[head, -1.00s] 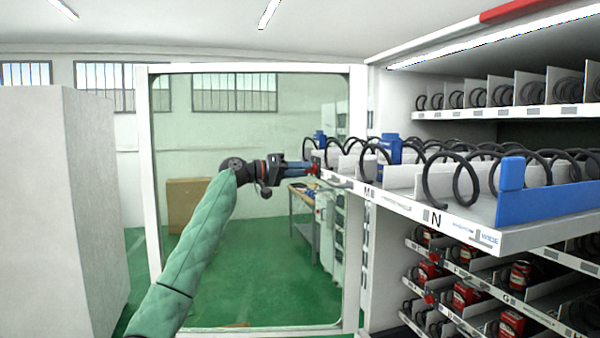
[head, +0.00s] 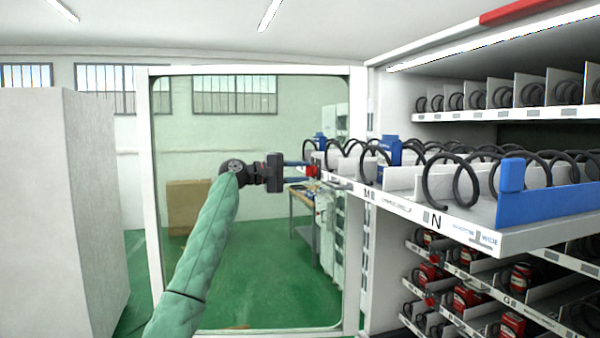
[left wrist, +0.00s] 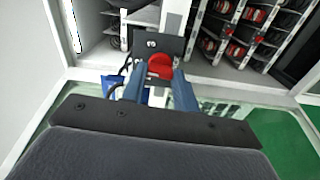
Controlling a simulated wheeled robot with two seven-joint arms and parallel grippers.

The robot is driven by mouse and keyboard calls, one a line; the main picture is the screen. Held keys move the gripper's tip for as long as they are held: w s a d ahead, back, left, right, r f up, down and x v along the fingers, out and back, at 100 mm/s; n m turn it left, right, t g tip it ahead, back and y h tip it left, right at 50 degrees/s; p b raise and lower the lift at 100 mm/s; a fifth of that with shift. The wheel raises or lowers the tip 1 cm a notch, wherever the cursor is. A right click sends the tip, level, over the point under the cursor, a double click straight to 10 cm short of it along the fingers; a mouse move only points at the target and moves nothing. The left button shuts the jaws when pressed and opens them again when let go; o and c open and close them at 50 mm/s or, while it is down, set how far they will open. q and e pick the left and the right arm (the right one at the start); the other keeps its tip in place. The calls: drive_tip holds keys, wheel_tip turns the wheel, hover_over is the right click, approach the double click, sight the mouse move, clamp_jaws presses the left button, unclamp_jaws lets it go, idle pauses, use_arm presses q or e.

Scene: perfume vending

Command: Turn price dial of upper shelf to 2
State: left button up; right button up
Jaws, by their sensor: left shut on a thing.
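The red price dial (head: 314,166) sits on the front edge of the pulled-out upper shelf (head: 462,232), at its far left end in the head view. In the left wrist view the red dial (left wrist: 160,66) is between the two blue-grey fingers on a dark plate (left wrist: 172,45) with small white marks too small to read. My left gripper (head: 304,171) is level with the dial and shut on it, with its fingers one above the other in the head view. The dial's setting cannot be read. My right gripper is not in view.
The shelf carries black spiral coils (head: 452,180) and blue boxes (head: 389,150). Lower shelves hold red cans (head: 466,297). The glass door (head: 250,250) stands open behind my left arm. A tall white block (head: 75,210) is at the left.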

use_arm(q)
drive_tip(key=shift+n, duration=0.4)
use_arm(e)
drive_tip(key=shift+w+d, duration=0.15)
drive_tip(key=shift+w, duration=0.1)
use_arm(q)
drive_tip(key=o, duration=1)
drive_tip(key=shift+c, duration=0.2)
drive_tip(key=b+v, duration=0.3)
drive_tip(key=v, duration=0.5)
drive_tip(key=shift+b, duration=0.4)
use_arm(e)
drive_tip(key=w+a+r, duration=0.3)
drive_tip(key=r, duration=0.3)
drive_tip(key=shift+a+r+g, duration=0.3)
use_arm(q)
drive_tip(key=shift+w, duration=0.15)
